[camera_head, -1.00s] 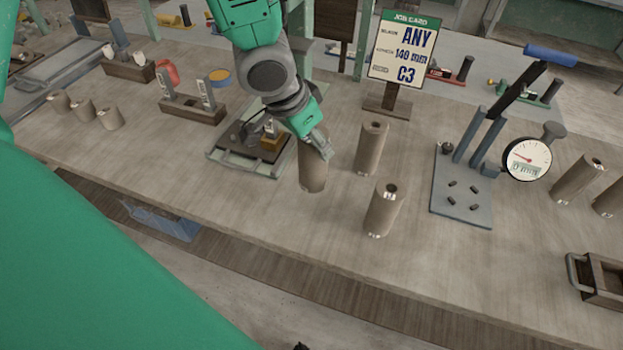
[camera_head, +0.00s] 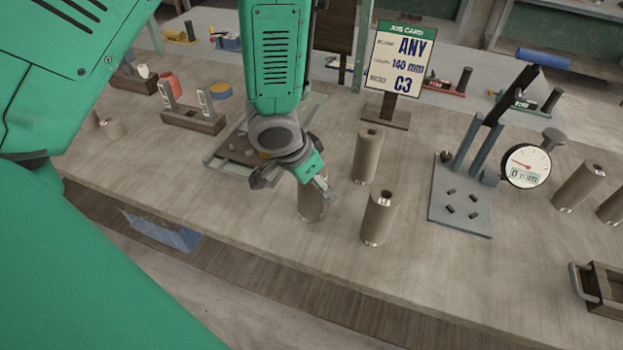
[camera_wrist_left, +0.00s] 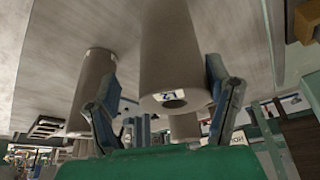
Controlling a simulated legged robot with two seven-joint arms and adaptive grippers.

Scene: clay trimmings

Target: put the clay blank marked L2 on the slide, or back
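A tan clay cylinder (camera_head: 312,206) stands on the bench, its upper part hidden by my left gripper (camera_head: 322,186) in the head view. In the left wrist view, a clay blank (camera_wrist_left: 172,50) with a small white label that seems to read L2 lies between the two fingers of my left gripper (camera_wrist_left: 165,100). The fingers are spread, with a gap visible on the left side; I cannot tell whether the right finger touches it. A flat metal frame with a dark plate (camera_head: 213,162), perhaps the slide, is partly hidden behind my arm. My right gripper is not in view.
Two more clay blanks (camera_head: 368,155) (camera_head: 379,216) stand close to the right. A grey gauge stand (camera_head: 460,215) with a dial (camera_head: 526,166) is further right, beside more blanks (camera_head: 580,186). The job card (camera_head: 396,60) stands behind. The front bench edge is clear.

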